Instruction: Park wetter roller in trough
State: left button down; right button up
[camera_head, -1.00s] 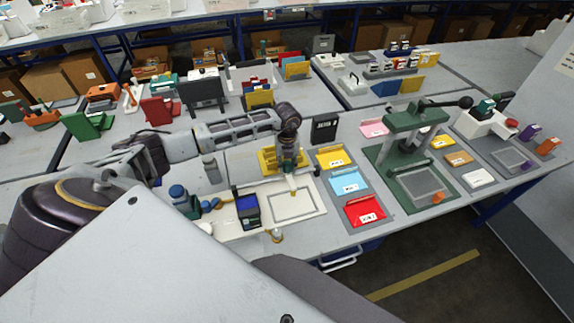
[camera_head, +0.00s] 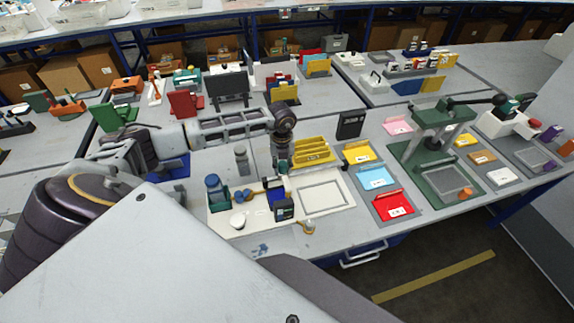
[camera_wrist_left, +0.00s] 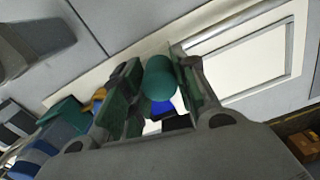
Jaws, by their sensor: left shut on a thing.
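My left gripper (camera_head: 282,164) points down over the white board, left of the framed rectangle. In the left wrist view its jaws (camera_wrist_left: 158,88) are shut around a rounded green handle (camera_wrist_left: 160,77). I take this to be the wetter roller; a blue part (camera_wrist_left: 163,105) shows just below the handle. A small dark box with blue on it (camera_head: 284,210), which looks like the trough, stands on the board below and in front of the gripper. Whether the roller touches the trough is hidden. My right gripper is not in view.
A yellow rack (camera_head: 311,151) stands behind the framed rectangle (camera_head: 322,195). Coloured trays (camera_head: 396,205) and a green press (camera_head: 436,150) are to the right.

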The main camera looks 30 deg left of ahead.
pick_arm(q)
jog(key=shift+s+a, duration=1.35)
jog(key=shift+s, duration=0.15)
jog(key=c, duration=1.5)
grip_release()
jog(key=o, duration=0.4)
jog(key=shift+s+a, duration=0.1)
jog(key=shift+s, duration=0.1)
jog(key=shift+w, duration=0.15)
notch_tip(320, 180, up, 12)
